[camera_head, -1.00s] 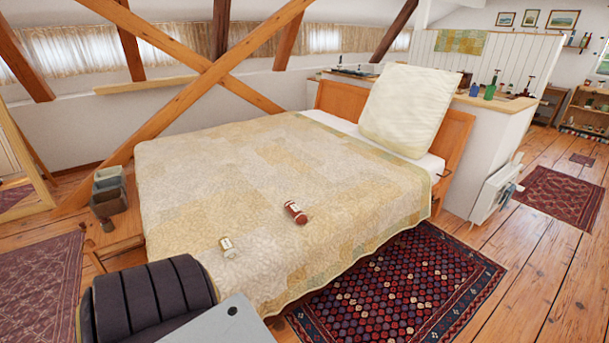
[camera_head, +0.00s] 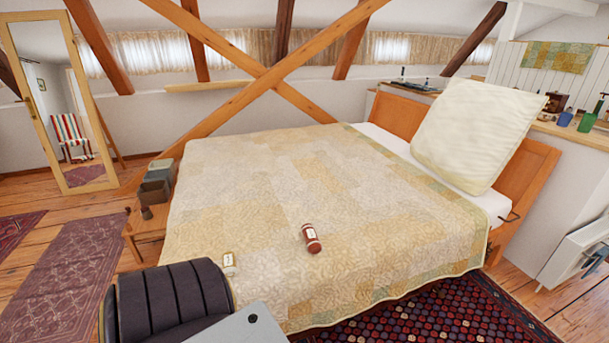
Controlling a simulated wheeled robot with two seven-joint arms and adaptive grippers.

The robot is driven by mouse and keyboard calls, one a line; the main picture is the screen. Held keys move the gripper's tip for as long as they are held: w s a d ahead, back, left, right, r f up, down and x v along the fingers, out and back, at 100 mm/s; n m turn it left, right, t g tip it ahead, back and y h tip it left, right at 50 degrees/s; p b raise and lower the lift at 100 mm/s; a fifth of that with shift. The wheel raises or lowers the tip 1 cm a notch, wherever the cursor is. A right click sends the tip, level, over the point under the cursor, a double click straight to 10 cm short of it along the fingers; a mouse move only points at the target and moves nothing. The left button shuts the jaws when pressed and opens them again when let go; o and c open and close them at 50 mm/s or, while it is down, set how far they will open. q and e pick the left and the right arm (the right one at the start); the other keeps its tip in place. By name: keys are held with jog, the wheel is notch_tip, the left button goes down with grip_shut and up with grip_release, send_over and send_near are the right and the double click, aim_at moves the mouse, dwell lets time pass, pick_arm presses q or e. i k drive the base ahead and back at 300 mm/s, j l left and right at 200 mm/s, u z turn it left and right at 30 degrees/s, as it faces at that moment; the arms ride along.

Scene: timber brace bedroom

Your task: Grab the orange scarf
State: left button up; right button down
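I see no orange scarf in the head view. A bed (camera_head: 350,200) with a yellow and cream patchwork quilt fills the middle. A red jar (camera_head: 311,238) with a pale label lies on the quilt. A small cream jar (camera_head: 228,263) is near the quilt's front left edge. A large cream pillow (camera_head: 476,135) leans on the wooden headboard. Neither of my grippers is in view.
A dark padded chair (camera_head: 170,300) and a grey flat surface (camera_head: 238,328) are close in front. A small wooden side table (camera_head: 150,235) with grey boxes stands left of the bed. A standing mirror (camera_head: 68,110) is at the far left. Rugs lie on the floor at left and lower right.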

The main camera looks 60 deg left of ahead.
aim_at(313, 244)
jog(key=i+u, duration=0.45)
jog(key=i+l+u, duration=0.2)
jog(key=i+u, duration=0.3)
jog(key=i+l+u, duration=0.25)
jog(key=u, duration=0.2)
